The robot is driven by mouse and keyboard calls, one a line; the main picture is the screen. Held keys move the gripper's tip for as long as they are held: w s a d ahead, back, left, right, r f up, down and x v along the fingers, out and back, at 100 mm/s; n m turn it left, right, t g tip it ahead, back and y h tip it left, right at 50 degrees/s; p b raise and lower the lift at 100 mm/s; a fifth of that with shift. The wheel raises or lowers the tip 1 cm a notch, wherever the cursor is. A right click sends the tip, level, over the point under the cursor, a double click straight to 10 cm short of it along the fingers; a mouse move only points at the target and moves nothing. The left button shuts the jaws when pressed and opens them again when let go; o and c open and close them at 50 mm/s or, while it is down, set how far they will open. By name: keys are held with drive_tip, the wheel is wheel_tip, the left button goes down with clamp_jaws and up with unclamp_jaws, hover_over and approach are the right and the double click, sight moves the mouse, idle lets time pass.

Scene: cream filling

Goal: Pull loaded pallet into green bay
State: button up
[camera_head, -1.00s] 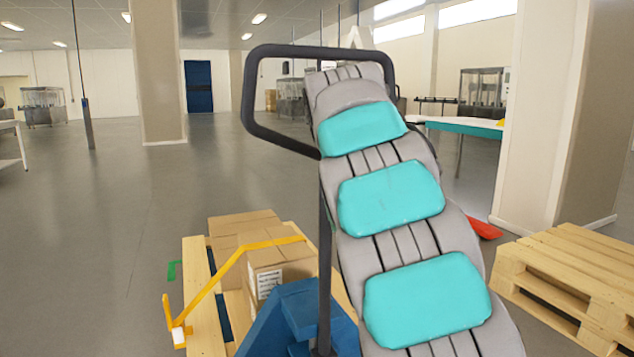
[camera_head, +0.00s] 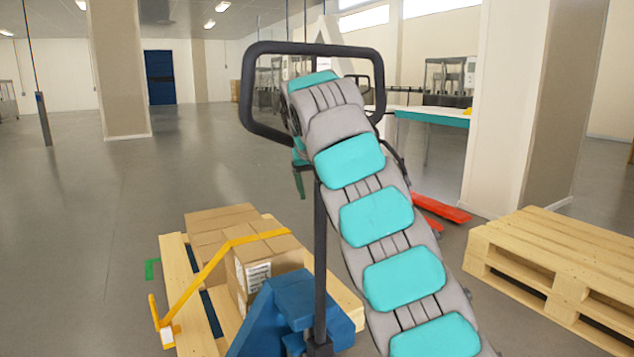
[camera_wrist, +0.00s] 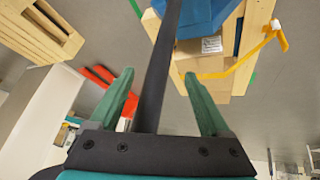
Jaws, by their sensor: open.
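A wooden pallet (camera_head: 186,305) carries cardboard boxes (camera_head: 262,262) under a yellow strap (camera_head: 205,270). A blue pallet jack (camera_head: 285,308) stands at its near end, with a black upright shaft (camera_head: 320,265) and loop handle (camera_head: 250,110). My gripper is mostly hidden behind my arm in the head view; one green finger shows below the handle. In the wrist view my gripper (camera_wrist: 159,73) is open, with the black shaft (camera_wrist: 163,75) passing between the fingers, no grip visible. A small green floor mark (camera_head: 151,268) lies left of the pallet; the bay's full outline is not visible.
An empty wooden pallet stack (camera_head: 550,255) stands at the right. Red bars (camera_head: 440,208) lie on the floor before a pale pillar (camera_head: 500,110). Another pillar (camera_head: 120,75) stands at the back left. The floor on the left is clear.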

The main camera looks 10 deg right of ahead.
sight(320, 200)
drive_tip(key=shift+x, duration=2.55)
drive_tip(key=shift+c, duration=0.3)
clamp_jaws()
idle(0.6)
